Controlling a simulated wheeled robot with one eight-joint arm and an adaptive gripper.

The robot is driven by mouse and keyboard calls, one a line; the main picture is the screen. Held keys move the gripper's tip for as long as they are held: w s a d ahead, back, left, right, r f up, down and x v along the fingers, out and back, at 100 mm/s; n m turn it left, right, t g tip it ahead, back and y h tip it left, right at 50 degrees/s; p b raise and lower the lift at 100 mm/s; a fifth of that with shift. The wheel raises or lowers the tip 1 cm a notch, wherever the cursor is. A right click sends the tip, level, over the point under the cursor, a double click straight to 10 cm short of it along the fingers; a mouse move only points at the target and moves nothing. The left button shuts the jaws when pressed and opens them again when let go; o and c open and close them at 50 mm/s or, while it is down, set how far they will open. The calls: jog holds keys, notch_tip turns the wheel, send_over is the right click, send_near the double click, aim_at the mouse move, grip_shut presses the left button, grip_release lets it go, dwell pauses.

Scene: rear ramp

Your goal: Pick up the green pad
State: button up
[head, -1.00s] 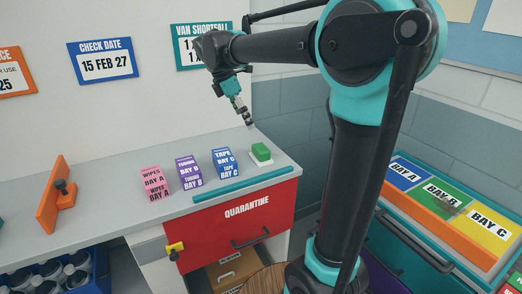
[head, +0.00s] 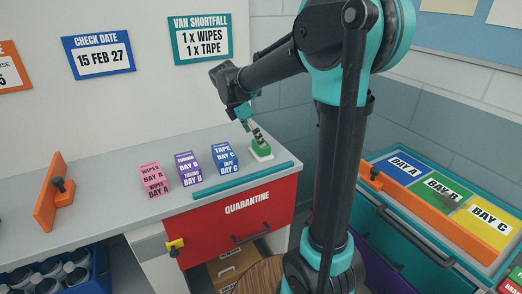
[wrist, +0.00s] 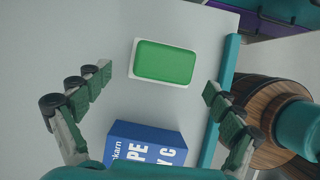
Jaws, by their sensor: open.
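The green pad (head: 260,149) lies on a white base at the right end of the grey counter. In the wrist view the green pad (wrist: 164,62) sits flat, with its white base (wrist: 132,72) showing around it. My gripper (head: 257,138) is just above the pad in the head view and hides part of it. In the wrist view my gripper (wrist: 157,82) is open and empty, with one finger on each side and the pad between and slightly beyond the fingertips. I cannot tell the exact height gap.
A blue tape box (head: 224,158) stands close left of the pad, also near my fingers in the wrist view (wrist: 145,145). Purple (head: 187,168) and pink (head: 154,178) boxes stand further left. A teal bar (head: 243,181) runs along the counter's front edge above the red quarantine drawer (head: 215,228).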

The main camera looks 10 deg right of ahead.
jog(key=d+f, duration=0.2)
jog(key=f, duration=0.1)
jog(key=shift+d, duration=0.15)
jog(key=shift+d+f, duration=0.1)
jog(key=shift+f, duration=0.35)
jog(key=c, duration=1.3)
notch_tip(320, 180, up, 20)
jog(key=shift+r, duration=0.1)
jog(key=o, duration=0.6)
jog(key=c, duration=0.4)
